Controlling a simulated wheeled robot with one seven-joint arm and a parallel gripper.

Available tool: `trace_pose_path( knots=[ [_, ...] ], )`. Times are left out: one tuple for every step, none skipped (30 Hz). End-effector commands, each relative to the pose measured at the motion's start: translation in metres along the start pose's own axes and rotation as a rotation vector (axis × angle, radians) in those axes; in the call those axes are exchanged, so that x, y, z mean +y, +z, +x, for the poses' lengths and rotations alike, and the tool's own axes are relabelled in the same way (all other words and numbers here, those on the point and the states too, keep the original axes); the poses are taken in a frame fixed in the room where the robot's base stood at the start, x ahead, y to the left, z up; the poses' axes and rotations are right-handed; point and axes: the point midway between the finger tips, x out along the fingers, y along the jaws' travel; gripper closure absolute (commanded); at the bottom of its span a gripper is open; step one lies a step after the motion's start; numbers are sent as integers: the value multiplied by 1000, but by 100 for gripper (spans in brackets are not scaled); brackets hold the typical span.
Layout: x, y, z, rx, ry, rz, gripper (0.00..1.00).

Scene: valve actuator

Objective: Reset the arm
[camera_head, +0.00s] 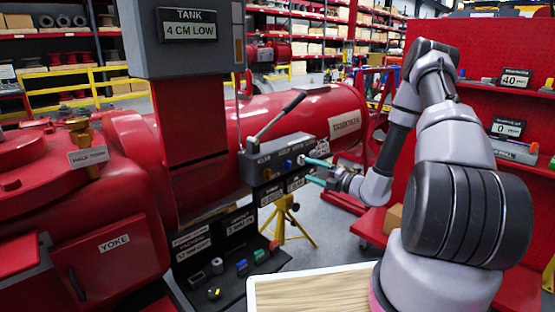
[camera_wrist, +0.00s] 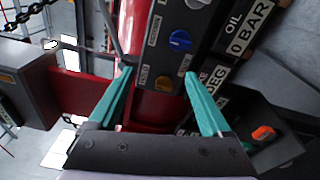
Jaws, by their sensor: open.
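My arm comes in from the right in the head view and bends down to my gripper (camera_head: 308,170). Its two teal fingers are apart, with nothing seen between them. They point left at the right end of a grey control box (camera_head: 262,166), which has a blue knob (camera_head: 288,165) and a long lever (camera_head: 278,116). In the wrist view the open fingers (camera_wrist: 160,73) flank the lower part of the box face, below a blue knob (camera_wrist: 180,41). Whether the fingertips touch the box cannot be told.
A large red tank (camera_head: 330,118) lies behind the box. Red machinery labelled YOKE (camera_head: 105,262) fills the left. A grey TANK display (camera_head: 188,38) stands above. A red panel (camera_head: 500,120) is behind my arm. A wood-topped surface (camera_head: 310,289) is in front. A yellow stand (camera_head: 287,222) is below the box.

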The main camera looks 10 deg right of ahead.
Motion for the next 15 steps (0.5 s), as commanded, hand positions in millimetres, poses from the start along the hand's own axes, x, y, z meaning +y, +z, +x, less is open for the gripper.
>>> trace_pose_path(
  knots=[
    [24, -4, 5, 59, 16, -78, 18],
    [37, -10, 8, 102, 24, -131, 18],
    [56, -16, 10, 161, 36, -207, 18],
    [70, -22, 11, 208, 46, -268, 18],
    [84, -29, 11, 254, 56, -329, 18],
    [101, -38, 10, 315, 69, -410, 18],
    [113, -46, 10, 360, 79, -471, 18],
    [125, -52, 8, 404, 89, -534, 18],
    [140, -62, 5, 462, 101, -616, 18],
    [151, -69, 3, 505, 112, -679, 18],
    [161, -76, -1, 547, 121, -741, 18],
    [174, -84, -5, 602, 135, -827, 18],
    [183, -91, -9, 643, 145, -889, 18],
    [191, -97, -14, 683, 154, -954, 18],
    [202, -105, -20, 736, 167, -1037, 18]
  ],
)
